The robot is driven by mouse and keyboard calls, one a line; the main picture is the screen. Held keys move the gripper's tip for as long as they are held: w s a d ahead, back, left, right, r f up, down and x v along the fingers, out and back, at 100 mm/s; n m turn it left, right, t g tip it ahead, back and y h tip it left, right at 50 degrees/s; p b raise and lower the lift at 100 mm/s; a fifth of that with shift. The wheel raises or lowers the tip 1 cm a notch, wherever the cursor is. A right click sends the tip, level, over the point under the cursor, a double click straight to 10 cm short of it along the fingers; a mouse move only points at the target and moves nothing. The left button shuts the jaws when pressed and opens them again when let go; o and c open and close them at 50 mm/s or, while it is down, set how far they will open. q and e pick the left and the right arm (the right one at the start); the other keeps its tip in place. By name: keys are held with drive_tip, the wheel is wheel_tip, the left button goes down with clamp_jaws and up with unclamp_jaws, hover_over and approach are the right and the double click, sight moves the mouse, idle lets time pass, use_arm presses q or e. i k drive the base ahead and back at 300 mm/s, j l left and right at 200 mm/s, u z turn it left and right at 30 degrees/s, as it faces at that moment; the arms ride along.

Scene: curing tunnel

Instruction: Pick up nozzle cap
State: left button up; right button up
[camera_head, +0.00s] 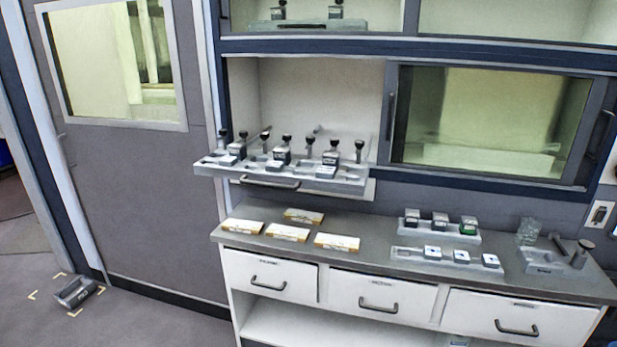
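I cannot tell for sure which item is the nozzle cap. In front, small blocks with blue marks (461,257) sit on a second light tray (448,266). On the pulled-out shelf (235,176) of the tunnel, several black-knobbed fixtures (282,153) stand beside small grey pieces. Neither of my grippers is in view.
The grey counter (378,245) has bare room at its middle. Flat yellow-white packs (288,232) lie at its left. A clear container (530,232) and a grey fixture (560,262) stand at its right. A dark grey tote (76,292) sits on the floor between yellow corner marks.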

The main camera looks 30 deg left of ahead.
sight(274, 167)
drive_tip(key=i+j, duration=0.1)
drive_tip(key=j, duration=0.25)
drive_tip(key=i+j+u, duration=0.1)
drive_tip(key=j, duration=0.25)
drive_tip(key=i+j, duration=0.15)
drive_tip(key=j, duration=0.2)
drive_tip(key=i+j+u, duration=0.1)
drive_tip(key=j, duration=0.3)
drive_tip(key=i+j+u, duration=0.1)
drive_tip(key=i+j, duration=0.1)
drive_tip(key=j, duration=0.1)
